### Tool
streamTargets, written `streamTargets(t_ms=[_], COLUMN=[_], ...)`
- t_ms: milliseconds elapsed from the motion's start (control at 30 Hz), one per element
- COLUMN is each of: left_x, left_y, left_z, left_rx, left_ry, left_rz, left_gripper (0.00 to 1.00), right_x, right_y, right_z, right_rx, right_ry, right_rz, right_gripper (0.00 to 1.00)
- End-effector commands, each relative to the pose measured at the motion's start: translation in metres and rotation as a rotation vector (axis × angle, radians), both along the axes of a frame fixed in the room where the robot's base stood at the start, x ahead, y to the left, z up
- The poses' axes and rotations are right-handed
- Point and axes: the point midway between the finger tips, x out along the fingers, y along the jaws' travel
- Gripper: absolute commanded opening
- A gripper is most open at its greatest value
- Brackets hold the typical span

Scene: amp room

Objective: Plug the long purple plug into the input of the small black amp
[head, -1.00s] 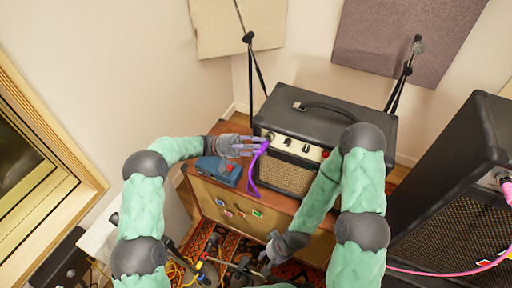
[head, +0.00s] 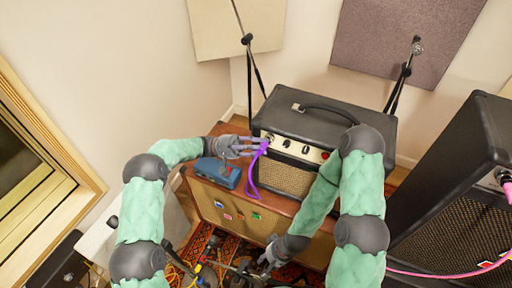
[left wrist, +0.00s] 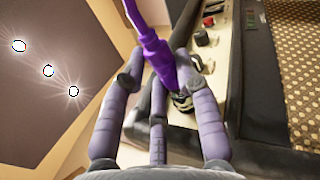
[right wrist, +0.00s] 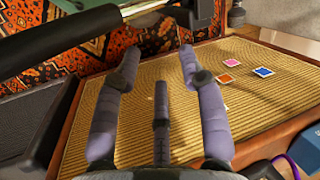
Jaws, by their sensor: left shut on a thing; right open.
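The small black amp (head: 335,124) stands on a wooden cabinet, with its cream control panel facing forward in the head view. My left gripper (head: 259,145) is shut on the long purple plug (head: 264,147), at the panel's left end. In the left wrist view the plug (left wrist: 162,58) lies tilted between the fingers (left wrist: 168,85). Its lower end is close to a dark, silver-ringed fitting (left wrist: 182,101) on the panel (left wrist: 203,120); I cannot tell if it is inserted. My right gripper (head: 267,263) is open and empty, low in front of the cabinet; its fingers (right wrist: 158,65) show apart.
A blue pedal box (head: 218,172) sits on the cabinet (head: 225,196) left of the amp. A larger black amp (head: 440,220) with a pink cable stands at the right. Stands and cables crowd the patterned rug (head: 200,243) below. A microphone stand (head: 250,55) rises behind the amp.

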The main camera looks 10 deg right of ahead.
Motion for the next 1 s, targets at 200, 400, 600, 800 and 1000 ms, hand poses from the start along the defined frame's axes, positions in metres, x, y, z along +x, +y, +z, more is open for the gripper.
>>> streamTargets(t_ms=[200,400,600,800,1000], left_x=[0.0001,0.001,0.0028,0.0042,0.0042], left_y=[0.0,-0.0008,-0.0019,-0.0028,-0.0027], left_z=[0.0006,-0.0001,-0.0007,-0.0009,-0.0006], left_rx=[0.0,0.0,-0.001,0.0,0.0], left_ry=[-0.001,-0.001,-0.002,-0.001,-0.001], left_rz=[0.0,0.0,0.001,0.0,0.0], left_gripper=[0.0,0.0,0.0,0.0,0.51], right_x=[0.0,0.0001,0.0,0.0,0.0001], right_y=[0.0,0.0,0.0,0.0,0.0], right_z=[0.0003,-0.0012,-0.0032,-0.0046,-0.0042], right_rx=[0.0,0.0,0.0,0.0,0.0], right_ry=[0.0,0.0,0.0,0.0,0.0], right_rz=[0.0,0.0,0.0,0.0,0.0], right_gripper=[0.41,0.41,0.41,0.41,0.41])
